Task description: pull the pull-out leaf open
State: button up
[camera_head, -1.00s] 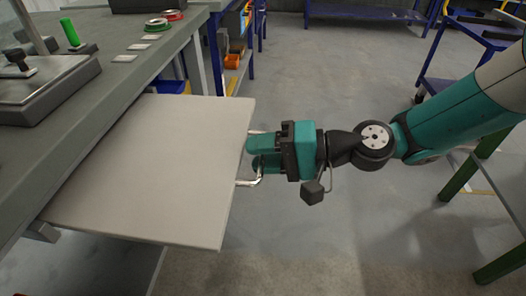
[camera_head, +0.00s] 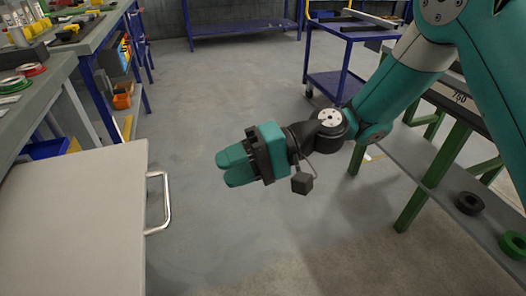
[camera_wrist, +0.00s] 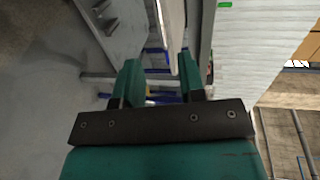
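The pull-out leaf (camera_head: 75,225) is a flat pale grey board at the lower left in the head view. It sticks out from the grey workbench, and its left part is cut off by the frame. A chrome bow handle (camera_head: 164,204) stands on its right edge. My gripper (camera_head: 228,167) is to the right of the handle, apart from it, with its teal fingers pointing left towards the leaf side. In the wrist view my two fingers (camera_wrist: 160,80) stand apart with nothing clamped between them. A pale edge shows beyond them; I cannot tell whether it is the leaf.
The workbench (camera_head: 50,95) with tape rolls runs along the left. A blue bin (camera_head: 45,148) sits beneath it. A blue trolley (camera_head: 335,85) stands behind my arm. A green-legged table (camera_head: 430,170) is at the right. Grey floor between them is clear.

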jog(key=v, duration=0.5)
jog(key=shift+w+d, duration=0.1)
jog(key=shift+d, duration=0.15)
jog(key=s+d+r+n+t+h+p, duration=0.1)
jog(key=s+d+r+n+t+h, duration=0.1)
jog(key=s+d+r+h, duration=0.4)
jog(key=s+d+r+n+t+h+p, duration=0.1)
jog(key=s+d+r+t+h, duration=0.15)
jog(key=s+d+h, duration=0.45)
notch_tip(320, 180, up, 18)
jog(key=s+d+y+p, duration=0.1)
jog(key=y+p, duration=0.1)
jog(key=p, duration=1.6)
jog(key=shift+s+d+r+p, duration=0.15)
jog(key=shift+s+d+p, duration=0.1)
jog(key=shift+d+p, duration=0.15)
jog(key=shift+a, duration=0.1)
